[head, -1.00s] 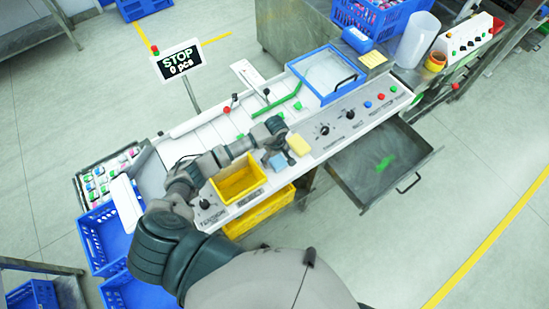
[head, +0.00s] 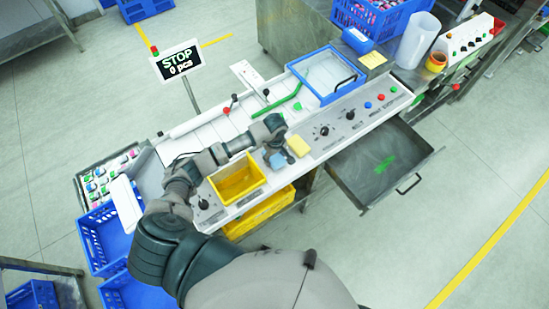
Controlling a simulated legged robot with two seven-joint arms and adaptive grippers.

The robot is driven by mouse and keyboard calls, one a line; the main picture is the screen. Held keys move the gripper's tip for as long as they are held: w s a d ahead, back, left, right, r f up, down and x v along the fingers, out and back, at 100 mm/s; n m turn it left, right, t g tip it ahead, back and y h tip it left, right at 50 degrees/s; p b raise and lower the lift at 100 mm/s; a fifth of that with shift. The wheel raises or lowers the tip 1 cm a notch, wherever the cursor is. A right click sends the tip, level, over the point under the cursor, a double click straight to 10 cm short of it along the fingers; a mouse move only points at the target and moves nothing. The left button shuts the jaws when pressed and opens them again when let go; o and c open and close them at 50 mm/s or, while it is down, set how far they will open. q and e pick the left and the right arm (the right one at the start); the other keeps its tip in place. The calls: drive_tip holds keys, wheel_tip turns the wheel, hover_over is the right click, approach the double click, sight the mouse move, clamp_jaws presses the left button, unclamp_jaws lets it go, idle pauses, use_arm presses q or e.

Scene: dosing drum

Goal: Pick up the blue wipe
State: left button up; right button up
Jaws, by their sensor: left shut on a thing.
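The blue wipe (head: 277,161) is a small light-blue block at the front edge of the white machine panel, right of the yellow bin. My left gripper (head: 284,153) is over it, with its fingers pointing down at the wipe and shut on it. The arm partly covers the wipe's upper side. I cannot tell whether the wipe is clear of the panel. My right gripper is not in view.
A yellow sponge (head: 299,146) lies just right of the gripper. A yellow bin (head: 238,180) stands to the left. Knobs and buttons (head: 367,105) line the panel to the right. A metal drawer (head: 385,165) hangs open below. A STOP display (head: 180,63) stands behind.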

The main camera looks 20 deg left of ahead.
use_arm(q)
drive_tip(key=shift+s+d+r+b, duration=0.15)
drive_tip(key=shift+r+b, duration=0.05)
drive_tip(key=shift+r, duration=0.35)
drive_tip(key=shift+s+d+r+b, duration=0.1)
drive_tip(key=shift+r+b, duration=0.05)
drive_tip(key=shift+r, duration=0.35)
drive_tip(key=s+d+b, duration=0.1)
drive_tip(key=s+d, duration=0.3)
drive_tip(key=s, duration=0.2)
drive_tip(key=s+d+r+b, duration=0.1)
drive_tip(key=s+d, duration=0.3)
drive_tip(key=s, duration=0.2)
drive_tip(key=shift+s+d+r, duration=0.3)
drive_tip(key=shift+s, duration=0.1)
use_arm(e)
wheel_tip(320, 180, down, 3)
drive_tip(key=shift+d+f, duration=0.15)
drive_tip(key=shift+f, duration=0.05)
